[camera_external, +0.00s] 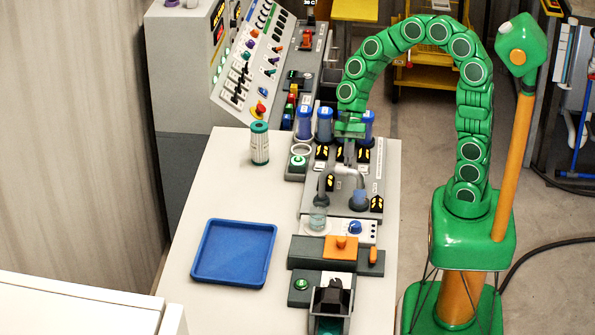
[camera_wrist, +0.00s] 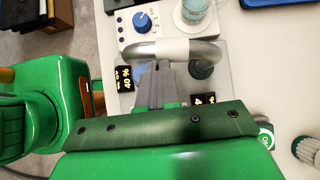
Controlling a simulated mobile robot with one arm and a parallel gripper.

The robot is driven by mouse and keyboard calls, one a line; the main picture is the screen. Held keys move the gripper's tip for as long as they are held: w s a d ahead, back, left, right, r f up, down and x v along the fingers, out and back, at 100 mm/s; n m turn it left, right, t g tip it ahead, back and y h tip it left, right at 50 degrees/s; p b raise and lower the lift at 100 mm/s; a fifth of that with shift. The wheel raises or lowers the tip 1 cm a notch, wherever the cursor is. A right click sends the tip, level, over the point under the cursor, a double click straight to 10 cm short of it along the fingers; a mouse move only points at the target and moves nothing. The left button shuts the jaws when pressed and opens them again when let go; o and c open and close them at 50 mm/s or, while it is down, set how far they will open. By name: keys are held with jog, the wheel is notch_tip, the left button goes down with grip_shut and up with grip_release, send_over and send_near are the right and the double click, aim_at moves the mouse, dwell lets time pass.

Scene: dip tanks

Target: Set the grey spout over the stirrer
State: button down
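The grey spout is a bent metal pipe with a white sleeve (camera_wrist: 185,48) in its middle; its ends turn down. It also shows in the external view (camera_external: 345,171), above the grey panel and short of the stirrer. My gripper (camera_wrist: 160,66) has its narrow fingers close together at the spout's sleeve; it is below the arm's end in the external view (camera_external: 344,160). Whether the fingers hold the spout is not clear. The stirrer (camera_external: 336,229) is a white unit with a blue knob, nearer the camera. A clear beaker (camera_external: 318,218) stands on its plate; the wrist view shows the knob (camera_wrist: 142,20).
Several blue cylinders (camera_external: 324,124) stand behind the panel. A green-and-white canister (camera_external: 260,143) is to the left, and an empty blue tray (camera_external: 233,254) lies front left. An orange-topped block (camera_external: 340,247) is just in front of the stirrer. The table between canister and tray is clear.

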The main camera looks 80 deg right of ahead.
jog(key=a, duration=0.4)
jog(key=shift+s+a, duration=0.2)
jog(key=shift+s, duration=0.05)
jog(key=w+a+m+t, duration=0.2)
jog(key=w+a+m, duration=0.2)
jog(key=a, duration=0.1)
jog(key=shift+a+t, duration=0.3)
jog(key=shift+a, duration=0.1)
dwell(0.4)
jog(key=shift+w+a+m+h, duration=0.1)
jog(key=shift+w+m+h, duration=0.15)
jog(key=shift+m+h, duration=0.05)
dwell(0.8)
notch_tip(320, 180, up, 9)
send_over(349, 169)
jog(key=s+a, duration=0.6)
jog(key=shift+w+f, duration=0.1)
jog(key=shift+f, duration=0.1)
dwell(0.3)
